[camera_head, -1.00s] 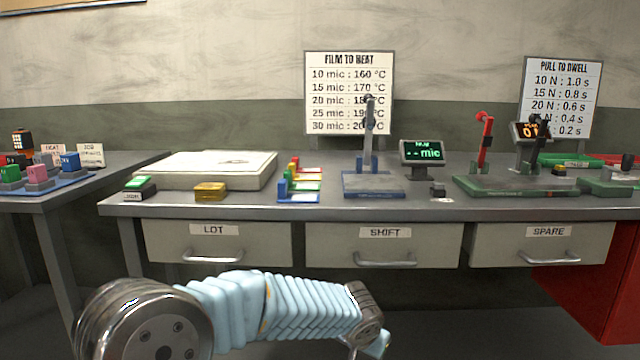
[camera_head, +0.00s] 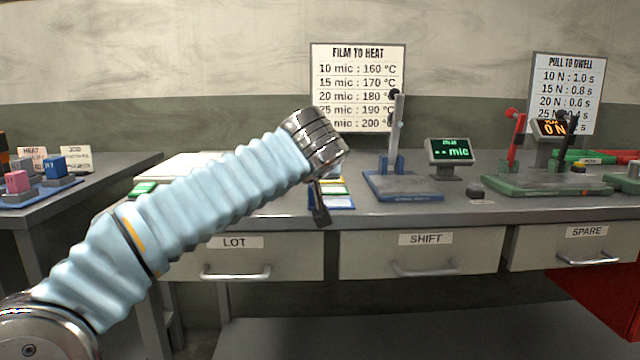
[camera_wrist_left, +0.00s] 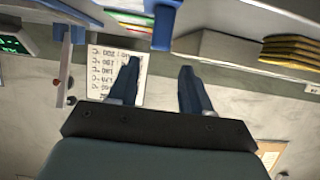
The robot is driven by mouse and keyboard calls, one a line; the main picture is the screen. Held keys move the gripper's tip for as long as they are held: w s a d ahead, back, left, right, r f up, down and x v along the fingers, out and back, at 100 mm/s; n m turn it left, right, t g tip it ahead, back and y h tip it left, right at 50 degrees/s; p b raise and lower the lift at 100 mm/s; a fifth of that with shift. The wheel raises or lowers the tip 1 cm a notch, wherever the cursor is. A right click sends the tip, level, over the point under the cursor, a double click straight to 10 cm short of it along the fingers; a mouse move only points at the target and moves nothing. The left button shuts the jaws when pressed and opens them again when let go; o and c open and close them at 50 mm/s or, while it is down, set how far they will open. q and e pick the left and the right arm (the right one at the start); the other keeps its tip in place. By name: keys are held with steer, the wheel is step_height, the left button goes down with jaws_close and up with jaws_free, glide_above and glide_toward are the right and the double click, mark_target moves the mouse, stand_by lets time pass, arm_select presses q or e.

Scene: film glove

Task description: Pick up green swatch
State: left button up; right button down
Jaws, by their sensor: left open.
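The film swatches lie as a row of coloured strips on the bench, partly hidden behind my left gripper in the head view. In the wrist view the coloured strips (camera_wrist_left: 130,20) show near the top edge, seen upside down. My left gripper (camera_head: 321,218) hangs in front of the strips. Its two fingers (camera_wrist_left: 160,75) are apart with nothing between them. My right gripper is out of view.
A blue-based press (camera_head: 400,187) stands right of the strips, with a small display (camera_head: 450,151) beyond it. A pale flat box (camera_head: 180,166) and a green pad (camera_head: 143,188) are left. Drawers (camera_head: 422,252) front the bench.

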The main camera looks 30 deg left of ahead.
arm_select(q)
steer(key=shift+x, duration=0.85)
steer(key=x, duration=0.1)
steer(key=p+x, duration=0.1)
steer(key=x, duration=0.1)
steer(key=p+x, duration=0.1)
steer(key=shift+w+d, duration=0.1)
steer(key=shift+w, duration=0.35)
steer(key=shift+w+f, duration=0.25)
jaws_close()
